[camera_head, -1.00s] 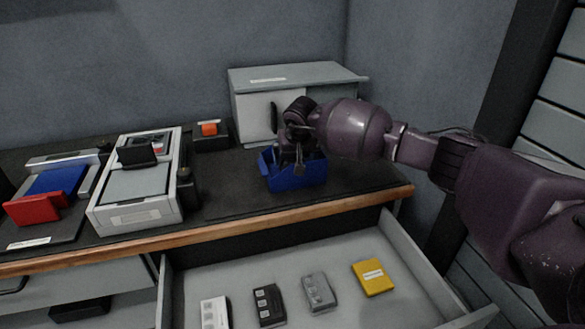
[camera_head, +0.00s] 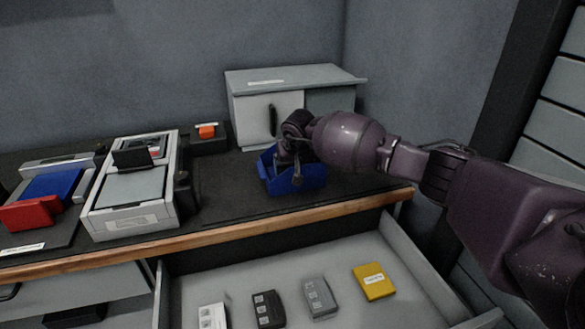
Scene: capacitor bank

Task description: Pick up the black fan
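No black fan can be made out for certain. A blue bin (camera_head: 292,187) stands on the dark bench top. My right gripper (camera_head: 297,177) points down at the bin, with its fingers at or inside the bin's opening. The fingers are small and dark against the bin, so I cannot tell whether they are apart or hold something. The inside of the bin is mostly hidden by the gripper and the bin's wall. My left gripper is not in view.
A grey cabinet (camera_head: 290,98) stands behind the bin. A grey-white device (camera_head: 130,215) and a red block (camera_head: 30,213) are to the left. Below, an open drawer (camera_head: 215,275) holds a yellow box (camera_head: 373,282) and several small modules (camera_head: 268,309).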

